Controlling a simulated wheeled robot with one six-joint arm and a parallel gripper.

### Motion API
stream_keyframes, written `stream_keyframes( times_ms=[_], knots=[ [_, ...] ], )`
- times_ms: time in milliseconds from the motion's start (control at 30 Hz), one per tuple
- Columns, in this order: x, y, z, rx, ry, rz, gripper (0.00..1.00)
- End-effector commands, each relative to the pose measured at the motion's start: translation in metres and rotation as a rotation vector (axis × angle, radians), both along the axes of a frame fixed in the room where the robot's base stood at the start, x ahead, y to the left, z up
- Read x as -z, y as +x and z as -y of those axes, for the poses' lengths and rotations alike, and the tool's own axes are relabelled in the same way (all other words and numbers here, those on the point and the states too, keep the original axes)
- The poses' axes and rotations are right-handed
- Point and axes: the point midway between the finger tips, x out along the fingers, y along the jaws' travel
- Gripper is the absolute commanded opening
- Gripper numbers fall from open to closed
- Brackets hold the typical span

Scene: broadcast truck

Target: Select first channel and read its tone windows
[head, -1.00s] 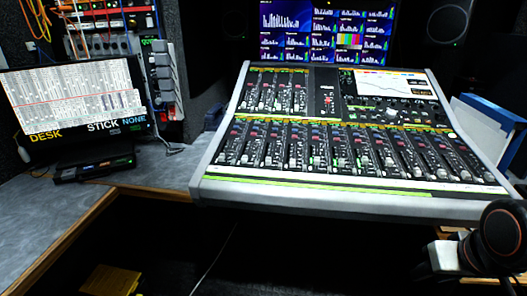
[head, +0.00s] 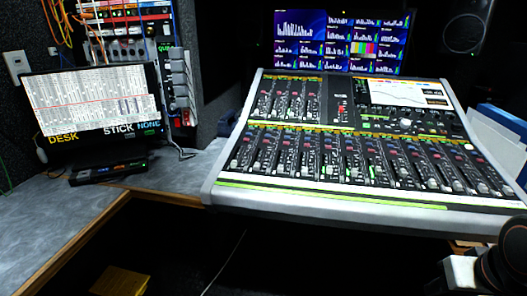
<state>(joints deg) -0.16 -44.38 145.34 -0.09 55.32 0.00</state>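A mixing console (head: 330,202) with a white frame stands at the centre right. Several channel strips with faders and buttons run along its front, and the leftmost strip (head: 241,150) is at its left end. A shorter upper bank of strips (head: 290,98) lies behind on the left. The console's built-in screen (head: 396,92) shows a curve on white at the upper right. Lettering on the strips is too small to read. A dark rounded part of my arm (head: 503,262) shows at the lower right corner. No gripper fingers show.
A monitor (head: 92,103) at the left reads DESK, STICK, NONE, above a flat black box (head: 108,171). A multi-panel meter screen (head: 340,40) stands behind the console. A speaker (head: 464,28) is at the upper right. The grey desk (head: 50,215) has bare room.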

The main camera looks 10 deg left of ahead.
Motion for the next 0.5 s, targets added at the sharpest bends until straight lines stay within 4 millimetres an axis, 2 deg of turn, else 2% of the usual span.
stream_keyframes(
  times_ms=[167, 300, 500],
  knots=[
    [0.0, 0.0, 0.0, 0.0, 0.0, 0.0, 0.31],
    [0.0, 0.0, 0.0, 0.0, 0.0, 0.0, 0.0],
    [0.0, 0.0, 0.0, 0.0, 0.0, 0.0, 0.0]
  ],
)
